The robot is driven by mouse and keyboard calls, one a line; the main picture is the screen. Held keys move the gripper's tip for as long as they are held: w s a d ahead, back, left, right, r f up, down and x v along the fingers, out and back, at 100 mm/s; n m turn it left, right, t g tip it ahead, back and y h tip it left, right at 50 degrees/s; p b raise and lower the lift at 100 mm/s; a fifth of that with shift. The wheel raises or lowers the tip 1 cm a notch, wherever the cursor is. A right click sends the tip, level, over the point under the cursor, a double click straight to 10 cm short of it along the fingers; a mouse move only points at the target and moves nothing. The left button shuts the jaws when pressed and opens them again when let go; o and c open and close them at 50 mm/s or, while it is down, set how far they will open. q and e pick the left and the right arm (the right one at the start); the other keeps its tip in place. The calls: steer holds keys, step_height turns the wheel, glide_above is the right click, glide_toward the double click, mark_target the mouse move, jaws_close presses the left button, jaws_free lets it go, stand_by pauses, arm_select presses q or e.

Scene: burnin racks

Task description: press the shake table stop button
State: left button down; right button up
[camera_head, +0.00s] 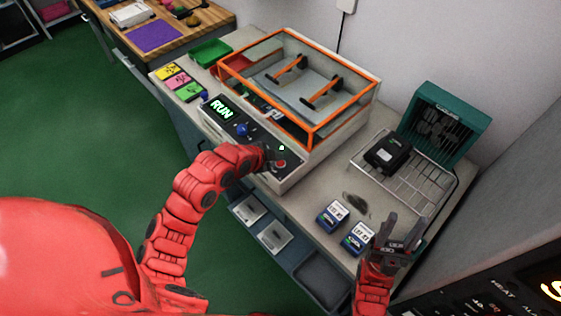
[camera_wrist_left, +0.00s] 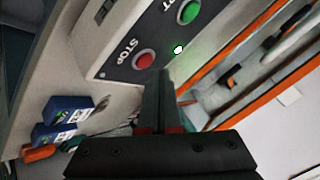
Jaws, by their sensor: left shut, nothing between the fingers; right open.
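The shake table (camera_head: 300,140) stands on the bench with an orange-framed clear cover and a front panel whose display reads RUN (camera_head: 222,110). The red stop button (camera_head: 281,163) is at the panel's right end. In the left wrist view the red stop button (camera_wrist_left: 144,60) sits beside the word STOP, and a green button (camera_wrist_left: 188,12) lies further along the panel. My left gripper (camera_head: 274,151) is shut and empty, close to the stop button; in the wrist view its fingertips (camera_wrist_left: 158,75) appear just beside it. I cannot tell whether they touch. My right gripper (camera_head: 402,228) is open and empty over the bench's right part.
Two blue-labelled boxes (camera_head: 333,215) (camera_head: 358,238) stand on the bench near my right gripper. A wire rack (camera_head: 425,185) with a black device (camera_head: 387,153) and a teal fan unit (camera_head: 440,125) are at the right. Green tray (camera_head: 210,52) and coloured cards (camera_head: 178,82) lie left.

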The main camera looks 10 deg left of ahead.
mark_target(277, 164)
arm_select(q)
steer(key=shift+f, duration=0.15)
stand_by(0.8)
steer(key=shift+f+b, duration=0.3)
steer(key=shift+b, duration=0.25)
steer(key=shift+f+b, duration=0.4)
steer(key=shift+b, duration=0.1)
stand_by(0.3)
stand_by(0.4)
steer(key=shift+r+p, duration=0.35)
steer(key=shift+r, duration=0.5)
steer(key=shift+r, duration=0.1)
steer(key=shift+r+p, duration=1.2)
steer(key=shift+r, duration=1.2)
